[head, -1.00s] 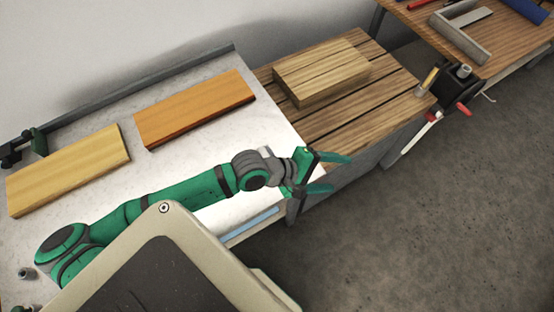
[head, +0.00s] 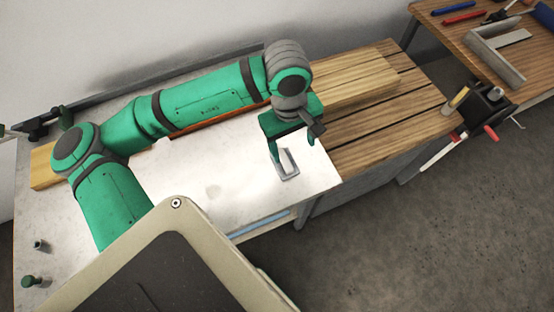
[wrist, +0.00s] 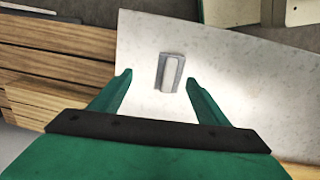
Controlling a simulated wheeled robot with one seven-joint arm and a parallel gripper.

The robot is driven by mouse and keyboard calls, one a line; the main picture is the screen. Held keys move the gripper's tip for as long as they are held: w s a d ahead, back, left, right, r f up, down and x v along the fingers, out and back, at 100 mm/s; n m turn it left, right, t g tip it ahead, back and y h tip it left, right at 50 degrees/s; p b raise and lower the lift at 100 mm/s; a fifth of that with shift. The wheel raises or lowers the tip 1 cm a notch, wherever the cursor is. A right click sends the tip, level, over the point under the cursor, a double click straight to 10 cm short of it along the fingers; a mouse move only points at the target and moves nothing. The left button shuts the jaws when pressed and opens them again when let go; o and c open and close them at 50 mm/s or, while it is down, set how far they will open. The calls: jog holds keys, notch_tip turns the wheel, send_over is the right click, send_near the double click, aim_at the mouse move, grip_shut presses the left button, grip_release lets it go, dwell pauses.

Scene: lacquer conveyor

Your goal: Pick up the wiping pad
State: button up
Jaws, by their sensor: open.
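The wiping pad (head: 287,165) is a small grey block with a lighter raised grip, lying on the light metal tabletop (head: 220,190) near its right end. It also shows in the wrist view (wrist: 171,73), just beyond and between my fingertips.
A slatted wooden bench (head: 385,125) adjoins on the right, bearing a wooden board (head: 350,82). An orange board (head: 195,125) and a yellow board (head: 43,168) lie behind my arm. A workbench (head: 440,30) with tools stands at the far right. The tabletop left of the pad is clear.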

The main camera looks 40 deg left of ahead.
jog(key=s+a+r+y, duration=0.1)
jog(key=a, duration=0.1)
send_over(285, 159)
jog(key=shift+g, duration=0.3)
jog(key=f, duration=0.4)
jog(key=shift+s+a+f, duration=0.15)
jog(key=shift+a, duration=0.05)
jog(key=shift+d+f, duration=0.2)
jog(key=shift+f, duration=2.85)
jog(key=c, duration=1.2)
jog(key=shift+c, duration=0.2)
jog(key=shift+r, duration=0.1)
